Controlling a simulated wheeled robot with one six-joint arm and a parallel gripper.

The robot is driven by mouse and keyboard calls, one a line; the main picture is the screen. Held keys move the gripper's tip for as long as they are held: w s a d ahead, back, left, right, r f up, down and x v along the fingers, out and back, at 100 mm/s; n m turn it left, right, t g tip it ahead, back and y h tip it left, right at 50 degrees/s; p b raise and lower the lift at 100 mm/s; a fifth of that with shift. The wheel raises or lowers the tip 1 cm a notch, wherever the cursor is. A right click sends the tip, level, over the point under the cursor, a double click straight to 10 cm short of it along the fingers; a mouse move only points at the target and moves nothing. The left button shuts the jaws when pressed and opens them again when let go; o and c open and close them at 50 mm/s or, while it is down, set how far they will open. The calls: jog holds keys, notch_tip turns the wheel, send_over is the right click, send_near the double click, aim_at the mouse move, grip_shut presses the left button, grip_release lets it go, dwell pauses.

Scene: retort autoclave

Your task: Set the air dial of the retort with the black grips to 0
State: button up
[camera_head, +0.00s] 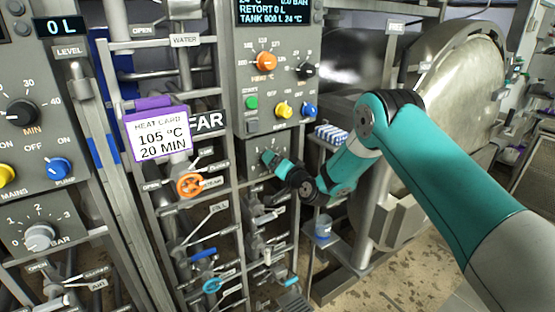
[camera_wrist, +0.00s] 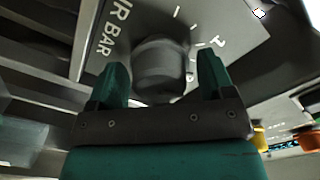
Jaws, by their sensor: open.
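A round grey dial knob (camera_wrist: 160,62) stands on a grey plate (camera_wrist: 225,22) lettered "R BAR", with scale ticks and a digit, in the wrist view. My gripper (camera_wrist: 163,80) is open, with one teal finger on each side of the knob. The fingers appear not to be closed on it, and contact cannot be told. The knob's pointer cannot be read. In the head view my gripper (camera_head: 268,157) is at the small panel (camera_head: 255,142) below the control box and covers most of the dial. Black grips cannot be made out clearly.
The control box (camera_head: 243,75) above carries orange, black, green, yellow and blue controls. Another grey BAR dial (camera_head: 40,236) is at far left. A heat card (camera_head: 158,134), an orange handwheel (camera_head: 189,185) and pipes are left of my gripper. A small shelf (camera_head: 330,237) stands below my arm.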

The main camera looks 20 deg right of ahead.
jog(key=c, duration=0.9)
